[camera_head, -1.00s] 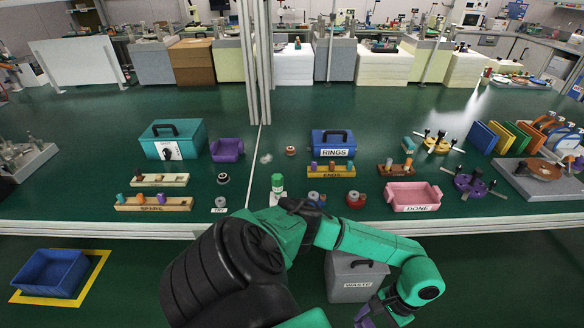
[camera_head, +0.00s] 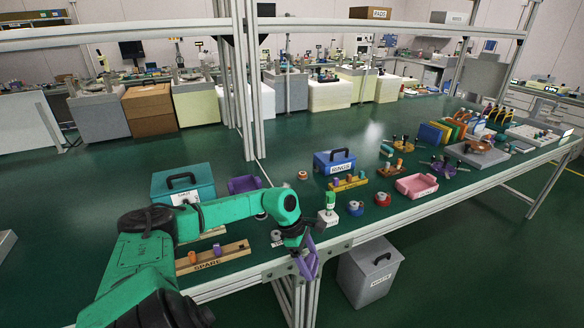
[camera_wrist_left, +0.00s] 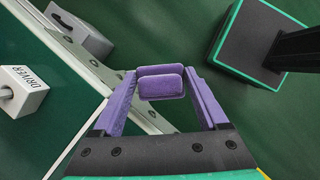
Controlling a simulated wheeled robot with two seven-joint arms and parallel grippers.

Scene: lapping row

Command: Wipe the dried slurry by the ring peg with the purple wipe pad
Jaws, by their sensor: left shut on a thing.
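My left gripper (camera_head: 308,262) hangs just off the bench's front edge in the head view. In the left wrist view its purple fingers (camera_wrist_left: 163,98) are shut on the purple wipe pad (camera_wrist_left: 160,88), a small rounded block. The pad is apart from the bench top. A small orange-brown ring-like piece (camera_head: 302,175) stands on the bench behind my arm; I cannot tell whether it is the ring peg. I cannot make out the dried slurry now; my arm covers part of that area. My right gripper is not in view.
A white driver stand (camera_head: 328,216) is near the bench edge, close to my gripper. The spare rack (camera_head: 228,258), teal box (camera_head: 182,183), blue rings box (camera_head: 335,161) and pink tray (camera_head: 416,186) stand around. A grey waste bin (camera_head: 370,274) is on the floor.

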